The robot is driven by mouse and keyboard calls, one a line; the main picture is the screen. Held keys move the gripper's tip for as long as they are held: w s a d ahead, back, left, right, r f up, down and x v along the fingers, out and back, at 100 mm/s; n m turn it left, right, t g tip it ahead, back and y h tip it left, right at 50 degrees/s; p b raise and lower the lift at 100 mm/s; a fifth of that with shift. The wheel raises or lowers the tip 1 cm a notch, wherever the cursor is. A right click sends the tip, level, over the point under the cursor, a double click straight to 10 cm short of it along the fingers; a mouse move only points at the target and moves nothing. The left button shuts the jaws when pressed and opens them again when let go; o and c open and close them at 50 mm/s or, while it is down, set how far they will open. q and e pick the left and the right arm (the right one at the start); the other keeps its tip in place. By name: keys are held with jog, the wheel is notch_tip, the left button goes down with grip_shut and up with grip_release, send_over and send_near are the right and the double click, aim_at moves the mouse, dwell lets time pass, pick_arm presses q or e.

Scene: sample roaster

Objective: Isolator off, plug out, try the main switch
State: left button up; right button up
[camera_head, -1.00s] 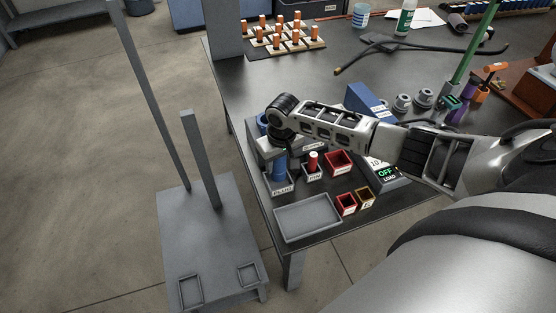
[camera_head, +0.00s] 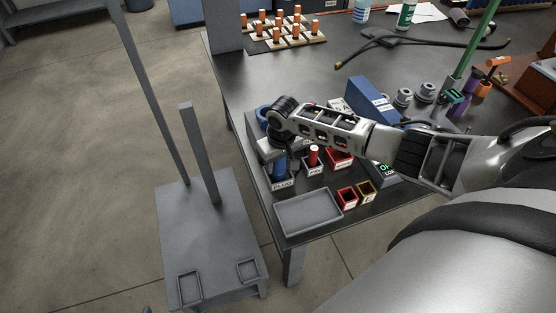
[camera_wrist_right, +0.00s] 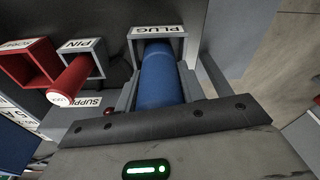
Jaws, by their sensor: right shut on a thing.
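My right gripper (camera_head: 278,152) points down at the front of the bench unit. It is shut on the blue plug (camera_head: 279,169), which stands in the open holder labelled PLUG (camera_head: 283,185). In the right wrist view the plug (camera_wrist_right: 160,78) lies between the two fingers, with the PLUG holder (camera_wrist_right: 157,31) around its far end. I cannot tell whether the plug touches the holder's floor. A red pin (camera_head: 314,155) stands in the PIN holder beside it. A display with green letters (camera_head: 386,169) is partly hidden by my arm. I cannot make out the main switch. My left gripper is out of view.
An empty grey tray (camera_head: 308,212) lies at the table's front edge. Small red (camera_head: 347,197) and yellow (camera_head: 366,191) boxes sit beside it. A low grey stand with two posts (camera_head: 210,235) is on the floor at left. A blue block (camera_head: 371,100) stands behind my arm.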

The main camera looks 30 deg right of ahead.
jog(key=shift+f, duration=0.4)
jog(key=o, duration=1.2)
jog(key=r, duration=0.5)
jog(key=s+r+p, duration=0.1)
jog(key=r, duration=0.4)
jog(key=s+r, duration=0.1)
jog(key=r, duration=0.5)
jog(key=s+a+f+n+t+y, duration=0.1)
jog(key=s+a+f+t+y, duration=0.1)
jog(key=s+a+f, duration=0.35)
jog(key=s+a+f+n+t+y, duration=0.2)
jog(key=a+f, duration=0.5)
jog(key=a, duration=0.1)
jog(key=s+t, duration=0.1)
jog(key=s, duration=0.2)
jog(key=s+a+t, duration=0.1)
jog(key=s+t, duration=0.1)
jog(key=s, duration=0.1)
jog(key=s+t+h, duration=0.1)
jog(key=s, duration=0.2)
jog(key=shift+s+a+r+t, duration=0.15)
jog(key=shift+t, duration=0.25)
